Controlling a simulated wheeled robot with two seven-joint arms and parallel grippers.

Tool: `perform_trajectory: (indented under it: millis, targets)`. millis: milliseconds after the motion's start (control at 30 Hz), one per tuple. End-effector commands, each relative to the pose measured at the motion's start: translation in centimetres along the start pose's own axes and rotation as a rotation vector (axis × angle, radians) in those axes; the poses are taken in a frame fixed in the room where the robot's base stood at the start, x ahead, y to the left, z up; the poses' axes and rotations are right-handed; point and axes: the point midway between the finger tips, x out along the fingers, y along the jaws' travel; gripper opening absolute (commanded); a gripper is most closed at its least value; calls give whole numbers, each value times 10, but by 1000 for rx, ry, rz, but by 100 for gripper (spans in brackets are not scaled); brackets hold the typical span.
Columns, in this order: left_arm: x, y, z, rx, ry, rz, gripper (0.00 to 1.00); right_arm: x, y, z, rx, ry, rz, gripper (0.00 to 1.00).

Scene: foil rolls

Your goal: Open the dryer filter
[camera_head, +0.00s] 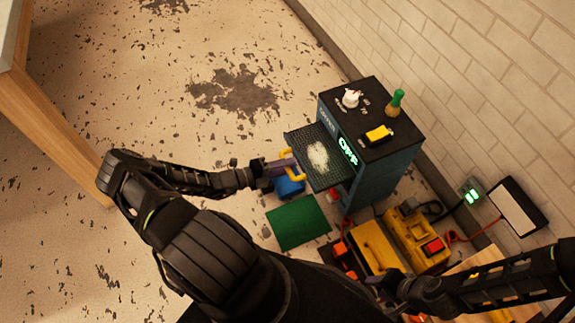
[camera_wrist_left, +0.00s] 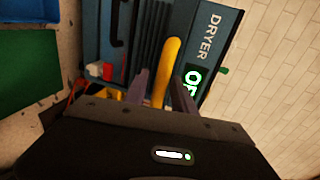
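The dryer (camera_head: 378,165) is a dark blue cabinet with a black top and a green lit display on its front. Its filter, a dark mesh tray (camera_head: 308,141), sticks out from the front with a pale clump of lint (camera_head: 317,156) on it. The yellow handle (camera_head: 287,155) is at the tray's outer edge. My left gripper (camera_head: 282,164) is at this handle. In the left wrist view the handle (camera_wrist_left: 170,65) runs between the parted fingers (camera_wrist_left: 160,90), with a gap beside the left finger. My right gripper (camera_head: 383,284) is low in the head view; its fingers are unclear.
A white figure (camera_head: 350,98), a green-topped bottle (camera_head: 395,103) and a yellow-black item (camera_head: 379,135) stand on the dryer. A blue container (camera_head: 289,187) and green mat (camera_head: 298,222) are below the tray. Yellow machinery (camera_head: 415,240) stands to the right. Floor at left is open.

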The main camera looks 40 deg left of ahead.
Motion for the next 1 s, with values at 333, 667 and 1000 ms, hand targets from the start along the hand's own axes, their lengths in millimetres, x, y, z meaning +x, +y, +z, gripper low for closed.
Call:
perform_trajectory:
  millis: [333,667,1000]
  targets:
    - [-1,-1,0,0,1,-1,38,0,0,0,0,0,0,36]
    - [-41,-1,1,1,-1,2,38,-7,-3,0,0,0,0,36]
    - [-78,0,0,0,0,-1,38,-10,-4,0,-1,0,0,36]
